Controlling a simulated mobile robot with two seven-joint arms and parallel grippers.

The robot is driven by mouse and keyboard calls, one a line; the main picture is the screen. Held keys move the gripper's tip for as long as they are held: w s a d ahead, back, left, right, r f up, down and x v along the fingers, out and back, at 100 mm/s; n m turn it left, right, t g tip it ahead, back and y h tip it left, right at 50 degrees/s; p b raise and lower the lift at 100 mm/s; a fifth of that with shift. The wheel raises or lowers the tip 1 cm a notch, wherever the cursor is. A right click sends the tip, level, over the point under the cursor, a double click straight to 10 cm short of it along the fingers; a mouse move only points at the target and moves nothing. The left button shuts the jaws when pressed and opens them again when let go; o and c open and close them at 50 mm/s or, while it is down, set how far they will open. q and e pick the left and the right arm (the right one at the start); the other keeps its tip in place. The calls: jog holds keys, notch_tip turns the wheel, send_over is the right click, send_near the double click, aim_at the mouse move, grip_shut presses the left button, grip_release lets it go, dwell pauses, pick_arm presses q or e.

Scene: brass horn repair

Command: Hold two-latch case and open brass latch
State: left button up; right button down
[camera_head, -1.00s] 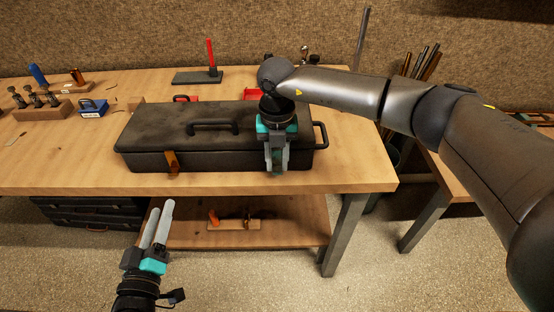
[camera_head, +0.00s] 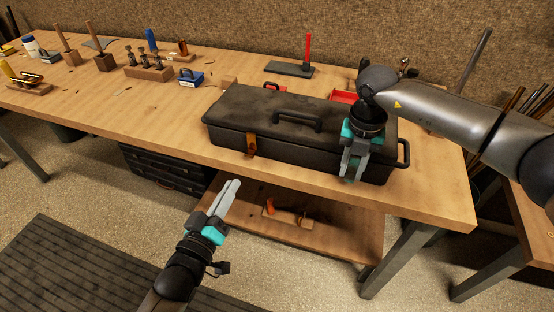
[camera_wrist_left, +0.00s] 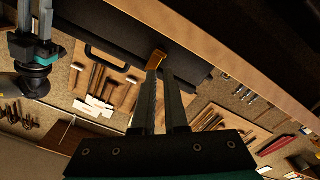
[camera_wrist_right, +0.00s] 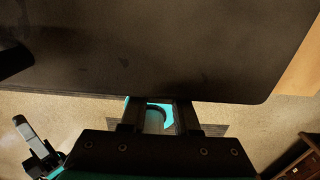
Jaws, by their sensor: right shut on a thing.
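The black two-latch case (camera_head: 262,104) lies closed on the workbench, with a handle on its lid. A brass latch (camera_head: 251,143) hangs on its front at the left; it also shows in the left wrist view (camera_wrist_left: 155,60). My left gripper (camera_head: 236,184) is in front of the bench, below and apart from this latch. Its fingers are slightly apart with nothing between them, pointing towards the latch. My right gripper (camera_head: 349,176) points down at the case's front right and is shut on the case there. It hides that part of the front, so no second latch shows.
The wooden workbench (camera_head: 150,125) has a low shelf (camera_head: 330,232) with small items. Behind the case are a red-handled tool on a dark base (camera_head: 290,69) and a red tray (camera_head: 343,96). Wooden holders and a blue box (camera_head: 190,79) stand to the left.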

pick_arm(q)
jog(key=shift+r+m, duration=0.15)
jog(key=shift+m, duration=0.75)
grip_shut()
jog(key=m+g+h, duration=0.1)
jog(key=m, duration=0.8)
jog(key=d+m+h, duration=0.1)
jog(key=m+h, duration=0.1)
jog(key=m, duration=0.7)
jog(key=d+m+g+h, duration=0.1)
jog(key=m+h, duration=0.1)
jog(key=m, duration=0.7)
jog(key=shift+s+d+g, duration=0.25)
jog(key=shift+s+g, duration=0.05)
jog(key=shift+s, duration=0.05)
pick_arm(e)
jog(key=shift+r, duration=0.1)
pick_arm(q)
jog(key=shift+w, duration=0.1)
